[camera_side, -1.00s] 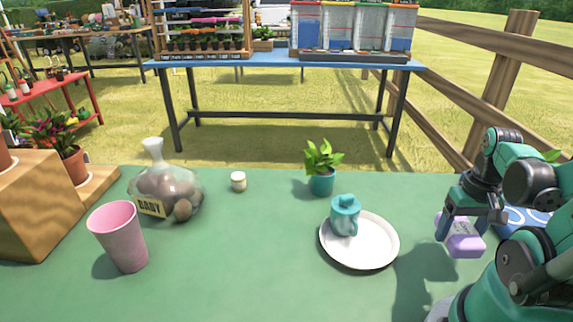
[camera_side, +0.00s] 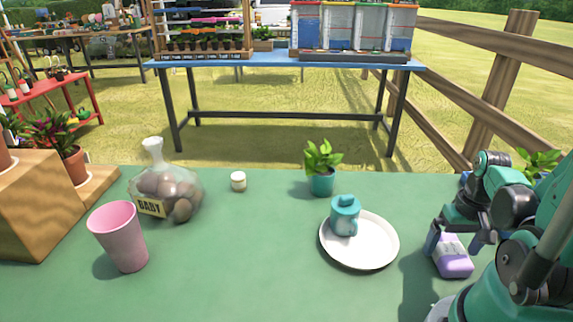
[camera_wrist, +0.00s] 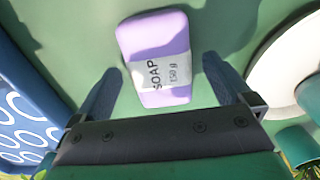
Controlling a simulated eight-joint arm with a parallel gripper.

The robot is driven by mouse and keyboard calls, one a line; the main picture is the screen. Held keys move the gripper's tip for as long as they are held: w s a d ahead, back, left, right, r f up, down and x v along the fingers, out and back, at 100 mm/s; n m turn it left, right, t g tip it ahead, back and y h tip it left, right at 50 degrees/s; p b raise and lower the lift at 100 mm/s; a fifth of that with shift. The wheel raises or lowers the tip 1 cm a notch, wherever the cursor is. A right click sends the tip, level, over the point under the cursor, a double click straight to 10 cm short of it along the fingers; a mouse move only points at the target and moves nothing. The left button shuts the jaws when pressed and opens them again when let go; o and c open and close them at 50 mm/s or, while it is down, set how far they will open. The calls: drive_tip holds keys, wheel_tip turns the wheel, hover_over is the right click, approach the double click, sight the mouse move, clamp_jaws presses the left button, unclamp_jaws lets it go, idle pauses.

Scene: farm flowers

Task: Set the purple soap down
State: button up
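The purple soap (camera_side: 455,262) rests on the green table at the right in the side view, right of the white plate. In the wrist view the soap (camera_wrist: 155,35) shows its white label with "SOAP 150 g". My gripper (camera_side: 452,243) is low over it, with a finger on each side. In the wrist view the gripper (camera_wrist: 160,65) is open, with a gap between each finger and the soap. My arm hides part of the table behind the soap.
A white plate (camera_side: 375,255) holds a teal lidded cup (camera_side: 344,217). A potted plant (camera_side: 322,170), small white jar (camera_side: 238,181), bag of potatoes (camera_side: 165,190) and pink cup (camera_side: 118,236) stand farther left. A blue patterned item (camera_wrist: 25,110) lies at the wrist view's left.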

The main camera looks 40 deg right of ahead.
sight(452, 248)
drive_tip(key=shift+r, duration=0.1)
drive_tip(key=shift+r, duration=5.8)
drive_tip(key=w+a+n+t, duration=0.7)
drive_tip(key=w+a+n, duration=0.2)
drive_tip(key=w+a, duration=0.5)
drive_tip(key=shift+w+a+r, duration=0.15)
drive_tip(key=shift+w+a, duration=0.1)
drive_tip(key=shift+w, duration=0.85)
